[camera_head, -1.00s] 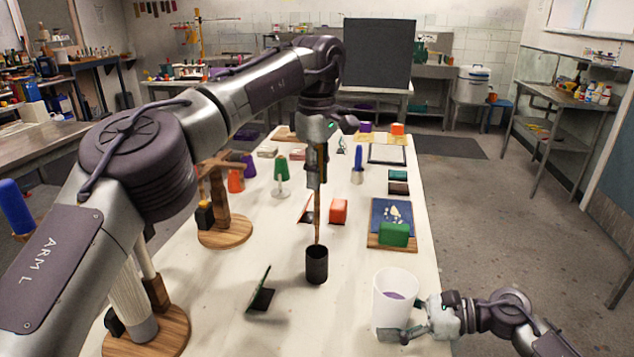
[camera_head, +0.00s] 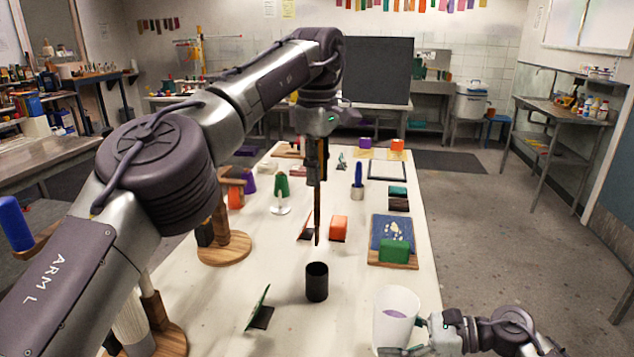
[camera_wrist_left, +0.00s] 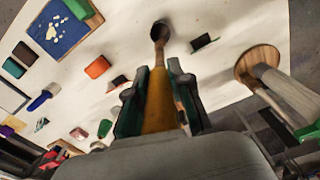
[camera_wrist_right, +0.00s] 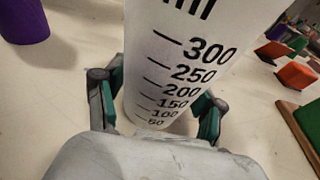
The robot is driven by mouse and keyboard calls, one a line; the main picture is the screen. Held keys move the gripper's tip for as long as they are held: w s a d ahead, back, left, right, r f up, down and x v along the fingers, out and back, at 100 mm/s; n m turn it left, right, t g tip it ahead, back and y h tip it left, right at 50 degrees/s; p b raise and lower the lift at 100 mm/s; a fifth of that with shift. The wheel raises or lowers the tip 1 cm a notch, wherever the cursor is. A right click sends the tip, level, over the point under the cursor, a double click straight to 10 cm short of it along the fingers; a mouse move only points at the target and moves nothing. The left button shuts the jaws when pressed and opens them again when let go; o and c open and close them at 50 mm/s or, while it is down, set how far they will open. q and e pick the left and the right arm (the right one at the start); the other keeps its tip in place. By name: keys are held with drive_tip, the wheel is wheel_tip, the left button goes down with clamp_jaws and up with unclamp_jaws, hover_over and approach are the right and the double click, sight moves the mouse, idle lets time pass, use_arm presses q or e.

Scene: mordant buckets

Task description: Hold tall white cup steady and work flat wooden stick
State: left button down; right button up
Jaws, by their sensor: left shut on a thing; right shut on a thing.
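The tall white cup (camera_head: 396,325) stands upright at the front right of the table, with purple liquid inside. My right gripper (camera_head: 415,338) is shut on its side; the right wrist view shows the cup (camera_wrist_right: 190,75) with black volume marks between the fingers (camera_wrist_right: 155,115). My left gripper (camera_head: 315,180) is shut on the flat wooden stick (camera_head: 317,215), which hangs upright, tip down, above a black cup (camera_head: 317,284). In the left wrist view the stick (camera_wrist_left: 158,90) is yellow-orange near the fingers and brown toward the tip, which points at the black cup (camera_wrist_left: 160,28).
A small dark stand with a green panel (camera_head: 260,312) is left of the black cup. Wooden stands (camera_head: 222,248) line the left side. An orange block (camera_head: 339,228) and a blue board with a green block (camera_head: 397,250) lie beyond. Table between both cups is clear.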

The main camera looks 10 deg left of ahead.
use_arm(q)
drive_tip(key=shift+r, duration=0.15)
drive_tip(key=s+d+r+t+h, duration=0.15)
drive_tip(key=s+d+r, duration=0.25)
drive_tip(key=s+d, duration=0.95)
wheel_tip(320, 180, down, 16)
drive_tip(key=w, duration=0.1)
drive_tip(key=shift+f, duration=0.2)
idle(0.7)
drive_tip(key=shift+d+g+h, duration=0.1)
drive_tip(key=shift+g+h, duration=0.15)
drive_tip(key=shift+w, duration=0.1)
